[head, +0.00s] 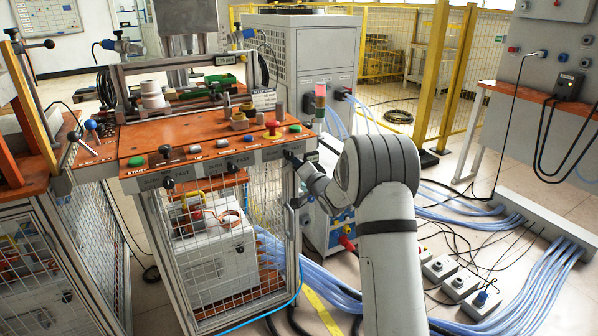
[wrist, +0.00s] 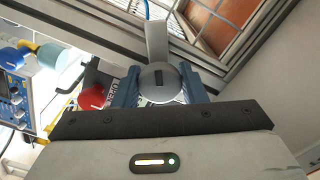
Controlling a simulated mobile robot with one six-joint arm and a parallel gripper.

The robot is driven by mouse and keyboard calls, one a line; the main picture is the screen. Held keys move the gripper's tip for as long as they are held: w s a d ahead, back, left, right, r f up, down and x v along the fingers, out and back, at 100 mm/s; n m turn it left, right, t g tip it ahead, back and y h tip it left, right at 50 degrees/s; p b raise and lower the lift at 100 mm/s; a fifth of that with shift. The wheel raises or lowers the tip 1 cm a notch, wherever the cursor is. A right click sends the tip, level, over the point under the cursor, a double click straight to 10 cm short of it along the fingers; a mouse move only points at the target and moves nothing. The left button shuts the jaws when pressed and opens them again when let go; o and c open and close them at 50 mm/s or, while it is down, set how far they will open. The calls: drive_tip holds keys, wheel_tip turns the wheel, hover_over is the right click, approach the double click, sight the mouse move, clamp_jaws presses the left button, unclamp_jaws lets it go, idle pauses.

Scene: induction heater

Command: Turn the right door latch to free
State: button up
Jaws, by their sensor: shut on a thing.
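In the wrist view the right door latch (wrist: 158,82) is a round grey knob with a dark slot in its face. A pale lever (wrist: 155,38) extends from it toward the top of the picture, over the metal frame. My gripper (wrist: 160,92) has its two blue fingers on either side of the knob and is shut on it. In the head view my gripper (head: 293,160) is at the upper right corner of the cabinet front, where it hides most of the right latch. The left door latch (head: 168,183) is a dark knob at the upper left of the mesh doors.
The orange control bench (head: 135,143) with buttons and fittings is above the doors. A mesh door (head: 207,262) encloses a white unit. Blue hoses (head: 325,293) run along the floor beside my arm. In the wrist view a red knob (wrist: 92,97) is left of my fingers.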

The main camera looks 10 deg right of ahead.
drive_tip(key=n+b, duration=0.3)
drive_tip(key=n, duration=0.3)
drive_tip(key=shift+f+b, duration=0.2)
drive_tip(key=shift+b, duration=0.2)
drive_tip(key=n+b, duration=0.3)
drive_tip(key=n, duration=0.2)
drive_tip(key=shift+r+n, duration=0.1)
drive_tip(key=shift+n, duration=0.3)
drive_tip(key=o, duration=0.9)
drive_tip(key=shift+o, duration=0.2)
drive_tip(key=shift+r, duration=0.1)
drive_tip(key=p+v, duration=0.1)
drive_tip(key=v, duration=0.7)
drive_tip(key=shift+p, duration=0.35)
